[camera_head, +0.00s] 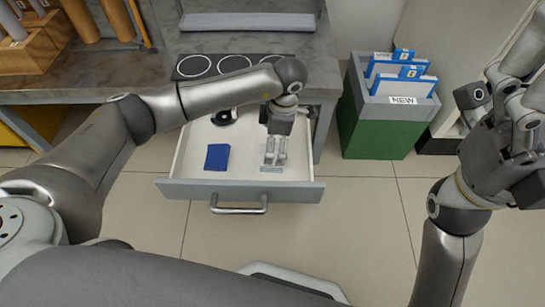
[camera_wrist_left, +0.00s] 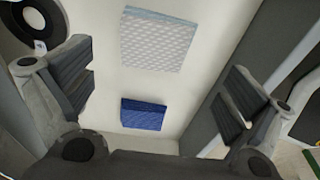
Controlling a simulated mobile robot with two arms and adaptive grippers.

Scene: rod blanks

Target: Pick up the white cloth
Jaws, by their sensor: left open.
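The white cloth (camera_wrist_left: 158,40) is a folded, patterned square with a pale blue edge, lying flat in the open drawer (camera_head: 240,190). In the head view only a pale edge of the cloth (camera_head: 271,169) shows below my left fingertips. My left gripper (camera_head: 275,158) points down into the drawer, above the cloth. In the left wrist view its two fingers (camera_wrist_left: 158,88) are wide apart with nothing between them, and the cloth is apart from both. My right gripper (camera_head: 512,90) is raised at the far right, away from the drawer; its jaw opening is unclear.
A folded blue cloth (camera_head: 217,157) lies in the drawer to the left of the white one. A round dark object (camera_head: 224,117) sits at the drawer's back. The drawer walls surround my left gripper. A green-and-grey bin (camera_head: 374,125) with blue-and-white packets stands right of the drawer.

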